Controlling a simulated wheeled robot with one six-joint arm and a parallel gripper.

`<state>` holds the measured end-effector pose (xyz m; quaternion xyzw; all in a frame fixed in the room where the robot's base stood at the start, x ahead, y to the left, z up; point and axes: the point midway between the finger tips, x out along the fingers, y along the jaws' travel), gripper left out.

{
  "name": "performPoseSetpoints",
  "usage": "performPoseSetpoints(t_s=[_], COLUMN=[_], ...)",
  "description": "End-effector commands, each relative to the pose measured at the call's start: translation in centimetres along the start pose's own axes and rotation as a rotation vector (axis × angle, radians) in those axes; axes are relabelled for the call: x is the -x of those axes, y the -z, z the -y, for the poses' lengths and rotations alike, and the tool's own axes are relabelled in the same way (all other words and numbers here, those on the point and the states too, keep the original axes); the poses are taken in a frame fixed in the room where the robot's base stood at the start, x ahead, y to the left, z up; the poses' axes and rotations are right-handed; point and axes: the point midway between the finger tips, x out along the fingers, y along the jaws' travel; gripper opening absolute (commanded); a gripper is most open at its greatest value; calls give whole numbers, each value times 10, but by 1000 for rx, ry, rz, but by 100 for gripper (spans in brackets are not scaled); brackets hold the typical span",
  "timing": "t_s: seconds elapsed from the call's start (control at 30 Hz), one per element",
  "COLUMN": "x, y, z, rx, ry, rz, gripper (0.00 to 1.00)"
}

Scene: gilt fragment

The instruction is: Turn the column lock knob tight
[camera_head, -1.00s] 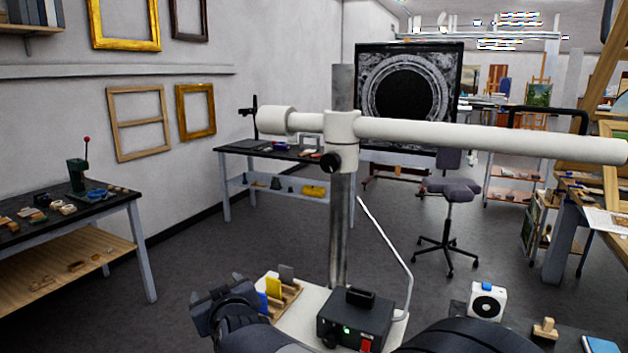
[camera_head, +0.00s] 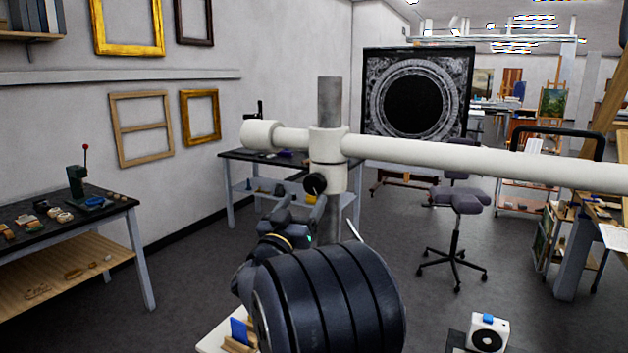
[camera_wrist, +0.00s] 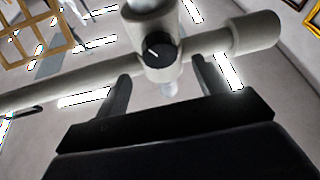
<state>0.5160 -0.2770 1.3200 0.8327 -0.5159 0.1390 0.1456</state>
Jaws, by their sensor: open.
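The column lock knob (camera_head: 315,184) is a small black round knob on the white collar (camera_head: 328,160) around the grey metal column (camera_head: 330,100). In the wrist view the knob (camera_wrist: 160,50) shows a short white mark on its face. My gripper (camera_head: 300,200) is open, just below and beside the knob in the head view. In the wrist view the fingers of my gripper (camera_wrist: 160,75) stand apart, one on each side of the collar, with the knob above and between them. I cannot tell whether either finger touches anything.
A white horizontal arm (camera_head: 480,165) runs from the collar to the right, with a thick white end (camera_head: 258,134) at left. A workbench (camera_head: 75,222) stands left and a stool (camera_head: 458,205) right. Open floor lies between them.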

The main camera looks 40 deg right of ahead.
Motion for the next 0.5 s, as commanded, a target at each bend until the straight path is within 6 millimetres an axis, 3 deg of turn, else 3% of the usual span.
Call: performPoseSetpoints(t_s=[0.2, 0.5], x=[-44, -71], y=[2, 1], z=[-1, 0], rx=[1, -1], ry=[-1, 2], rz=[2, 0], gripper=[68, 68])
